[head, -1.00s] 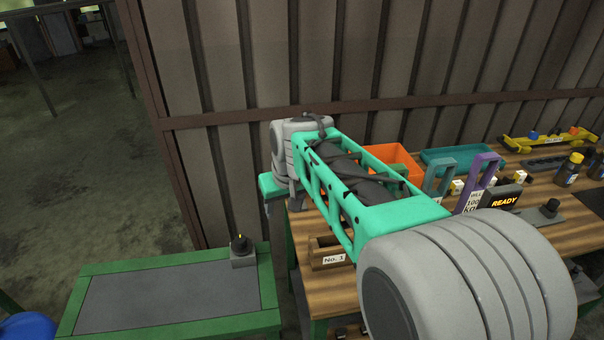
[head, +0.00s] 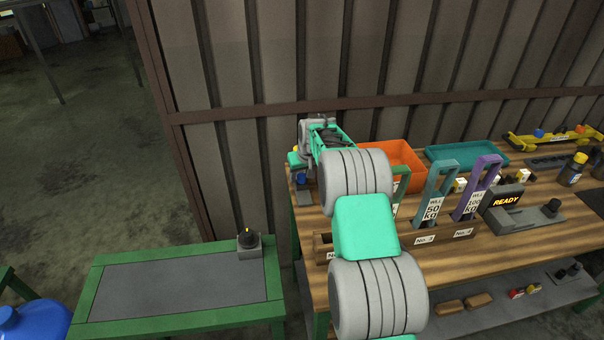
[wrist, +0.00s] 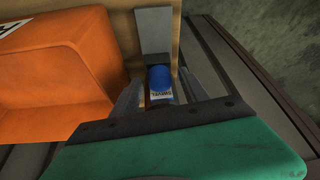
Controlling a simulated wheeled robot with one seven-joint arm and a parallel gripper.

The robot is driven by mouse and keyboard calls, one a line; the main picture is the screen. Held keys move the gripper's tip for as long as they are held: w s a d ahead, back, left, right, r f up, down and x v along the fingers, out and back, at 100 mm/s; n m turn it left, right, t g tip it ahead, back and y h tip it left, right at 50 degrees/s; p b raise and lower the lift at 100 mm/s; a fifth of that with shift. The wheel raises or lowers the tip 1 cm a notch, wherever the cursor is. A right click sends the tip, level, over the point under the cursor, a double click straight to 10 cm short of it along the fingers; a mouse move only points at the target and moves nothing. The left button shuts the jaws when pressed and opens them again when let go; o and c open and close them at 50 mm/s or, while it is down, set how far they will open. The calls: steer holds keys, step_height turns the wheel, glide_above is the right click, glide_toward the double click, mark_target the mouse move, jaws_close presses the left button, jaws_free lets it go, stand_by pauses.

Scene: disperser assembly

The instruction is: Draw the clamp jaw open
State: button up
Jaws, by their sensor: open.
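My gripper (head: 299,165) is at the far left end of the workbench in the head view, partly hidden by my arm. In the wrist view my gripper (wrist: 160,92) is open, with its grey fingers on either side of a blue round-topped piece (wrist: 160,77). That piece has a pale printed label below the blue top. I cannot tell whether the fingers touch it. A flat grey plate (wrist: 153,32) lies just beyond it; a grey plate (head: 304,198) also shows below my gripper in the head view. I cannot clearly make out the clamp jaw itself.
An orange bin (wrist: 55,70) stands close left of my gripper in the wrist view. A green-framed table (head: 180,285) stands to the left; a corrugated wall is behind.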

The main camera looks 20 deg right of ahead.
jaws_close()
stand_by(0.6)
stand_by(0.8)
